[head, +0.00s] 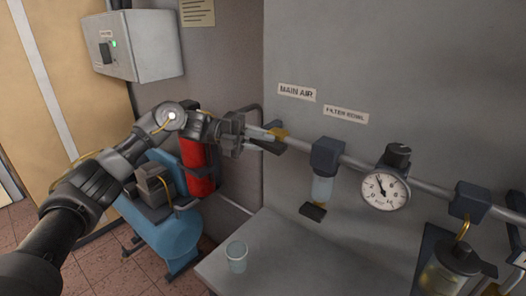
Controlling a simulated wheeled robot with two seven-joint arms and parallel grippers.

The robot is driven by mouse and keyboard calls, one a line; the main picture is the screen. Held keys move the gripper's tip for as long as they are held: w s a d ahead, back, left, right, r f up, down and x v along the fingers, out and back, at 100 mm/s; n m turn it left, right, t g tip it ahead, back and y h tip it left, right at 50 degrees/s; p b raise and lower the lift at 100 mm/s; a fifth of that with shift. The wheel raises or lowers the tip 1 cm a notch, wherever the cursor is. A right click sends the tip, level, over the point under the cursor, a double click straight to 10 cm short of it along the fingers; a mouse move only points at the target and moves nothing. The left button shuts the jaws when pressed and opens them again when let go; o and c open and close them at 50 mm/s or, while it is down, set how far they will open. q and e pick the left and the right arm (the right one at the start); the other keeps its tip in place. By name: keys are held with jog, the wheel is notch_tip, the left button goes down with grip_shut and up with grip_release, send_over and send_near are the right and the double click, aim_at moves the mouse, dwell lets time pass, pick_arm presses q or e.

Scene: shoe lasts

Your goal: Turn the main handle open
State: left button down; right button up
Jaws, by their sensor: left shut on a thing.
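The fingers hide part of the lever and the valve body, so I cannot tell how far the lever is turned. My right gripper is not in the head view.
Along the pipe (350,162) hang a filter bowl (322,188), a pressure gauge (384,190) and a second bowl unit (450,270). A grey bench (285,265) with a cup (236,256) lies below. A red cylinder (198,168) and blue tank (165,235) stand behind my left arm.

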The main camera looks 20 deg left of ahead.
pick_arm(q)
jog(key=shift+f+h+b, duration=0.1)
jog(key=shift+h+b, duration=0.55)
jog(key=shift+h, duration=0.05)
jog(key=c, duration=1.4)
grip_release()
jog(key=shift+o, duration=0.2)
jog(key=a+b, duration=0.3)
jog(key=a, duration=0.8)
jog(key=shift+b, duration=0.35)
jog(key=shift+s+f, duration=0.1)
jog(key=shift+f, duration=0.05)
